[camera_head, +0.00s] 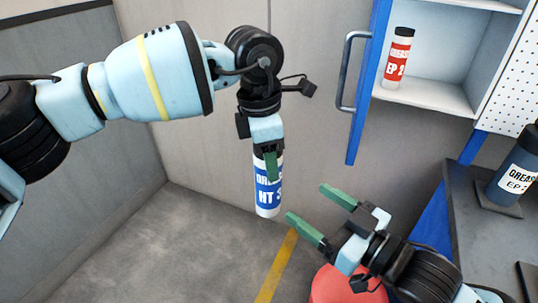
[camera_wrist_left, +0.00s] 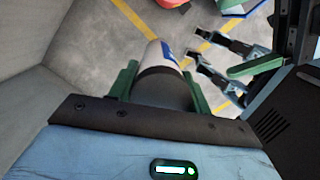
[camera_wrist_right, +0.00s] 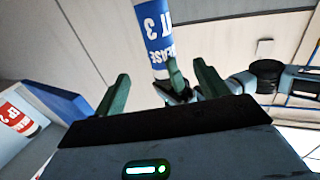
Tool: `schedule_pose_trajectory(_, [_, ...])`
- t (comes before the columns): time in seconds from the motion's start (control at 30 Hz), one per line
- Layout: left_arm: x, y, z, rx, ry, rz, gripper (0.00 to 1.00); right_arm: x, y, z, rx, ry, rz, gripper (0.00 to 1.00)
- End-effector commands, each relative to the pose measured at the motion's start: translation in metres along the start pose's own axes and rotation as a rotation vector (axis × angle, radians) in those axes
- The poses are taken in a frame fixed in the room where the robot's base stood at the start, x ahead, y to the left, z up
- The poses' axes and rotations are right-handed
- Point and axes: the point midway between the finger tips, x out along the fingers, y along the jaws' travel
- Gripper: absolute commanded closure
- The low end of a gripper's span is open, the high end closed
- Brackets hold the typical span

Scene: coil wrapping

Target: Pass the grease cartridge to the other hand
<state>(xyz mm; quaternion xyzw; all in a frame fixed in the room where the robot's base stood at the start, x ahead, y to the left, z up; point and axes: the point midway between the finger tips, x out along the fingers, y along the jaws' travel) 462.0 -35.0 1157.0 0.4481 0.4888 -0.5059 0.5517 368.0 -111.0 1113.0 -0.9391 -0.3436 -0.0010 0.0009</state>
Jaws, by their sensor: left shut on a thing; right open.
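The grease cartridge (camera_head: 268,196) is white with a blue label reading "GREASE HT 3". It hangs upright, black end up, from my left gripper (camera_head: 268,160), which is shut on its upper part. In the left wrist view the cartridge (camera_wrist_left: 160,75) sits between the green fingers of my left gripper (camera_wrist_left: 160,88). My right gripper (camera_head: 322,218) is open and empty, below and to the right of the cartridge, apart from it. In the right wrist view the cartridge (camera_wrist_right: 156,35) shows ahead, beyond the open fingers of my right gripper (camera_wrist_right: 160,85).
A red-labelled cartridge "EP 2" (camera_head: 397,60) stands in an open cabinet (camera_head: 430,95) with a blue door (camera_head: 367,90). A dark container (camera_head: 515,170) stands on a bench (camera_head: 462,195) at right. A red round object (camera_head: 335,288) is below my right gripper. Floor at left is clear.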

Motion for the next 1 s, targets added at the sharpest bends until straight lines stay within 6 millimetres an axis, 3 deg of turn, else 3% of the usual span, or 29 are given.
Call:
schedule_pose_trajectory(0.17, [-0.001,0.000,0.000,0.000,-0.002,0.002,0.89,0.001,0.003,0.009,0.010,-0.009,0.017,0.26])
schedule_pose_trajectory(0.27, [-0.001,0.000,0.000,0.000,-0.002,0.002,0.89,0.001,0.011,0.031,0.030,-0.037,0.056,0.26])
schedule_pose_trajectory(0.47, [-0.001,0.000,0.000,0.000,-0.002,0.002,0.89,-0.011,0.030,0.110,0.083,-0.144,0.185,0.26])
schedule_pose_trajectory(0.63, [-0.001,0.000,0.000,0.000,-0.002,0.002,0.89,-0.036,0.035,0.183,0.117,-0.260,0.285,0.26])
schedule_pose_trajectory(1.0, [-0.002,0.000,0.000,0.000,-0.002,0.002,0.89,-0.121,0.007,0.319,0.171,-0.538,0.435,0.26])
